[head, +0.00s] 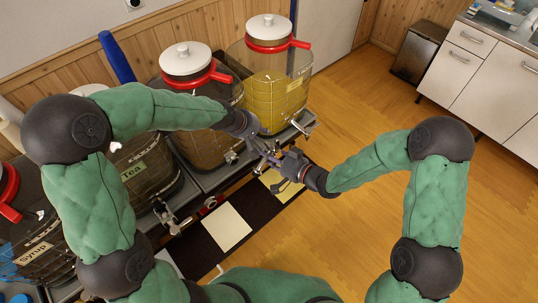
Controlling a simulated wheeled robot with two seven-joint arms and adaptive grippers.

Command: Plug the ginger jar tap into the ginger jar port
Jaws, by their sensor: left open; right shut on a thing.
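Four jars stand in a row. The middle one holds brown liquid (205,148) and the far one holds yellow liquid (272,100); I cannot read a ginger label on either. My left gripper (264,150) is open in front of these two jars. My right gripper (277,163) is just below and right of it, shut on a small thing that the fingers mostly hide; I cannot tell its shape. The two grippers are very close together. The ginger port is not clearly visible. A metal tap (303,128) shows at the yellow jar's lower right.
The tea jar (140,165) and syrup jar (40,250) stand nearer on the left. A metal tap (171,217) juts out below the tea jar. Pale cards (227,227) lie on a dark strip before the jars. The wooden floor at right is clear.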

